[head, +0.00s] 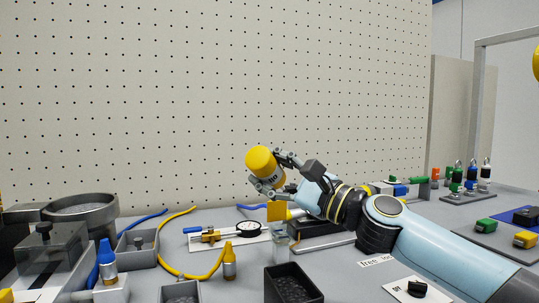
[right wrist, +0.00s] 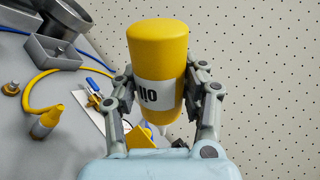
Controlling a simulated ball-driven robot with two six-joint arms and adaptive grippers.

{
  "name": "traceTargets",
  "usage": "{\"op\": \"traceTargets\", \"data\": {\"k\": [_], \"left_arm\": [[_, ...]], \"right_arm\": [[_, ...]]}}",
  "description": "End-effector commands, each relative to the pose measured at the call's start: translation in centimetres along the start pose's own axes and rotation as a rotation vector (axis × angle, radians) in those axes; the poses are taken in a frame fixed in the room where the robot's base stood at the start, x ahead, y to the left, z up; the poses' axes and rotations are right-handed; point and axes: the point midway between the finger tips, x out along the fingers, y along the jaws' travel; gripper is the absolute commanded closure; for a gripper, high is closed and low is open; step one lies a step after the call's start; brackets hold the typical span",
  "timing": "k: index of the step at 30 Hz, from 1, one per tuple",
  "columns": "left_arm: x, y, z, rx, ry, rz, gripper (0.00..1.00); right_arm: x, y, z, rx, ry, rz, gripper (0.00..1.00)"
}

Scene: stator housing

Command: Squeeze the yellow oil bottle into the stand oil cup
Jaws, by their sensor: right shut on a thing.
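My right gripper (head: 268,180) is shut on the yellow oil bottle (head: 262,160) and holds it in the air in front of the pegboard. In the right wrist view the bottle (right wrist: 157,55) sits between both fingers, its white label lettering upside down and its rounded yellow end up. Its lower end is mostly hidden, with a pale tip just showing. Below it in the head view is a small clear cup with a yellow flap (head: 277,211), which looks like the stand oil cup; the flap (right wrist: 140,137) also shows in the right wrist view. I cannot tell whether bottle and cup touch. My left gripper is not in view.
A dark bin (head: 292,285) stands in front. Yellow (head: 229,262) and blue (head: 106,257) nozzle bottles and a grey tray (head: 137,248) are at left.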

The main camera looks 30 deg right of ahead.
Motion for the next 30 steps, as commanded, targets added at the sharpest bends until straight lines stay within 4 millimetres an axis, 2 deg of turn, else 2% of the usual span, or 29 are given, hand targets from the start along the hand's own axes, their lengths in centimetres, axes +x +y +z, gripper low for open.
{"op": "traceTargets", "data": {"k": [1, 3, 14, 18, 22, 30], "left_arm": [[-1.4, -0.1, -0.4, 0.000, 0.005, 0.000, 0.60], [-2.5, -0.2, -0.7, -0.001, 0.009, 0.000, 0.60], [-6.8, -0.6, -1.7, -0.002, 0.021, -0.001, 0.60], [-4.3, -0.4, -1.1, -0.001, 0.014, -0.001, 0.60], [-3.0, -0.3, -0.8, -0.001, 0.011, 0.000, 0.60], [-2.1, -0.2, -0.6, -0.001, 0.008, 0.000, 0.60]], "right_arm": [[0.2, -0.8, 0.6, 0.022, 0.006, -0.002, 0.71], [0.3, -1.1, 0.8, 0.052, 0.016, -0.002, 0.71], [0.7, -2.0, 1.5, 0.186, 0.061, -0.001, 0.71], [0.0, 0.0, -0.1, 0.191, 0.063, 0.001, 0.71], [-0.3, 0.9, -0.8, 0.191, 0.062, 0.001, 0.71], [-0.5, 1.5, -1.2, 0.189, 0.061, 0.000, 0.71]]}}
